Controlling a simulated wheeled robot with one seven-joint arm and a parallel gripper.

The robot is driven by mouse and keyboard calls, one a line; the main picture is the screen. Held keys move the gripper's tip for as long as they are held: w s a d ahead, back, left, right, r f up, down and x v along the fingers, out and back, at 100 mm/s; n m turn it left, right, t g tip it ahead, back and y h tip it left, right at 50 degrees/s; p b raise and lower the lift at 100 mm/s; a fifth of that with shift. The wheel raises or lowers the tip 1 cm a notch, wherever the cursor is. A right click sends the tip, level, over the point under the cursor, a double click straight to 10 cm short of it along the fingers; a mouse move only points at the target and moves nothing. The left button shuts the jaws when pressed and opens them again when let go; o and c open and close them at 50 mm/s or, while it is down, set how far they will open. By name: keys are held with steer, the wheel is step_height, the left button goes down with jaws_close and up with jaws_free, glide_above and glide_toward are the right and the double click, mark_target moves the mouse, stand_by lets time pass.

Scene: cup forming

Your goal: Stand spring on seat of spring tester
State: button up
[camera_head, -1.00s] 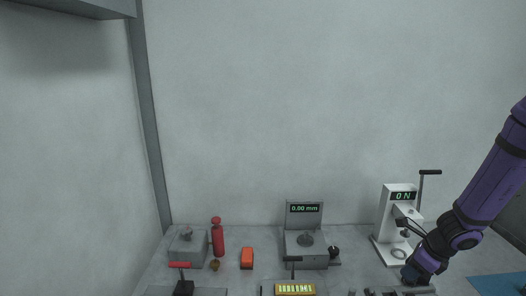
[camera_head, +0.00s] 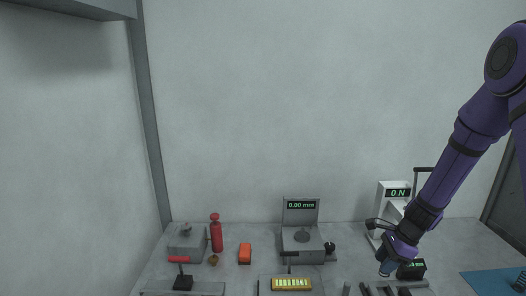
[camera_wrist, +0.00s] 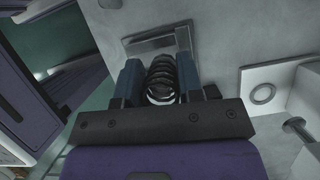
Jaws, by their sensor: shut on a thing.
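A dark coil spring (camera_wrist: 160,76) is held between the two blue-grey fingers of my gripper (camera_wrist: 160,86) in the wrist view. The head view shows my gripper (camera_head: 386,266) low above the bench, in front of the spring tester; the spring cannot be made out there. The white spring tester (camera_head: 388,213) stands at the back right, reads 0 N and is partly hidden by my arm. In the wrist view its white base (camera_wrist: 283,78) lies to the right of the spring, with a round ring-like seat (camera_wrist: 262,94) on it. The spring is apart from the seat.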

steer(key=w+a+f+n+g+h, duration=0.2)
steer(key=n, duration=0.7)
steer(key=w+a+f+n+g+h, duration=0.2)
steer(key=w+f+n, duration=0.1)
steer(key=n, duration=0.7)
steer(key=shift+w+a+g, duration=0.2)
steer(key=shift+a+g, duration=0.15)
steer(key=shift+g, duration=0.05)
